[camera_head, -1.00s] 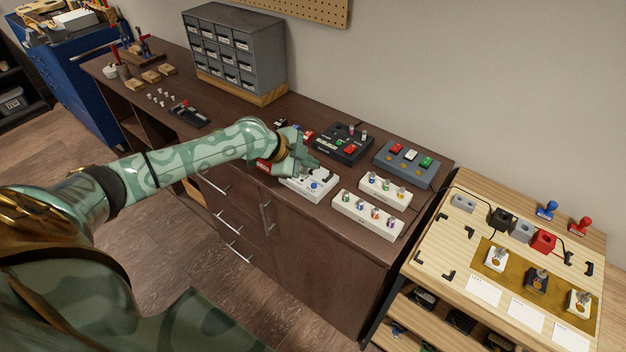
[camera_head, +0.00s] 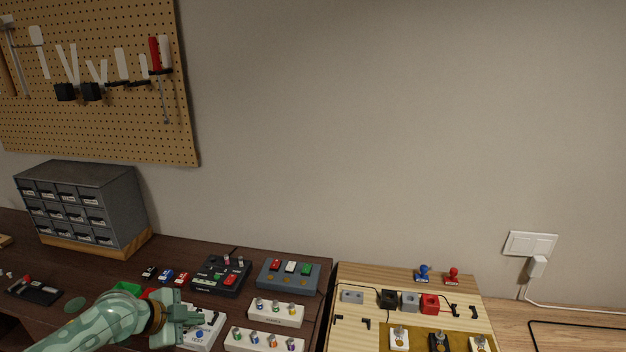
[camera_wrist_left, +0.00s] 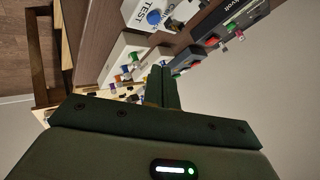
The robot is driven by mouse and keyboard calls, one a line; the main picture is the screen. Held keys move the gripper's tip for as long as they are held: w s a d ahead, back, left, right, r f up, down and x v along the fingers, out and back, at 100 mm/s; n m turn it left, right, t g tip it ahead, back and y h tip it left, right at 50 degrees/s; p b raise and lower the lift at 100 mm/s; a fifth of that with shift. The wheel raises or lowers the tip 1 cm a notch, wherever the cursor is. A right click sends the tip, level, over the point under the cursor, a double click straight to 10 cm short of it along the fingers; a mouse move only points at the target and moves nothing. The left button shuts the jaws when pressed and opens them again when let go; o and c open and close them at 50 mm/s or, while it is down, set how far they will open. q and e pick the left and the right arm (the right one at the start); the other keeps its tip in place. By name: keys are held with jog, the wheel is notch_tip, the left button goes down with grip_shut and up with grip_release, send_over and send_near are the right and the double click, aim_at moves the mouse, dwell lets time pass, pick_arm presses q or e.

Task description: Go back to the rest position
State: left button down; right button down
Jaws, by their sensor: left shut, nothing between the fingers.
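My left gripper (camera_head: 190,322) shows at the bottom of the head view, over the dark workbench. Its arm comes in from the lower left. The gripper is shut and empty, in front of and partly over a white tester box (camera_head: 210,330). In the left wrist view the shut fingers (camera_wrist_left: 162,88) point up the picture toward the bench-top boxes. The white box marked TEST (camera_wrist_left: 150,14) shows beyond them near the top. My right gripper is in neither view.
Pedal boxes stand near the gripper: a black one (camera_head: 220,275), a blue-grey one (camera_head: 289,276) and white ones with knobs (camera_head: 276,313). A grey drawer cabinet (camera_head: 85,207) stands at the left. A light wooden bench (camera_head: 365,285) with fixtures is to the right. A pegboard (camera_head: 100,125) hangs above.

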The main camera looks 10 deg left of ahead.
pick_arm(q)
jog(key=s+d+f+y, duration=0.2)
jog(key=s+d+f, duration=0.2)
jog(key=s+d, duration=0.95)
jog(key=s+a+r+n+g+y, duration=0.1)
jog(key=s+a+r+n+y, duration=0.1)
jog(key=s+a+n+y, duration=0.3)
jog(key=s+a+r+n+y, duration=0.25)
jog(key=s+a, duration=0.25)
jog(key=s, duration=0.3)
jog(key=s+d+f+g+h, duration=0.2)
jog(key=f, duration=1.1)
jog(key=s+d+f+g+h, duration=0.1)
jog(key=s+d+f, duration=0.1)
jog(key=f, duration=1.1)
jog(key=s+f+n+g+h+b, duration=0.1)
jog(key=s+f+n, duration=0.3)
jog(key=s+f, duration=1.2)
jog(key=s+g+h, duration=0.1)
jog(key=s, duration=0.3)
jog(key=shift+a+f+g, duration=0.2)
jog(key=shift+f+g, duration=0.15)
jog(key=shift+g, duration=0.05)
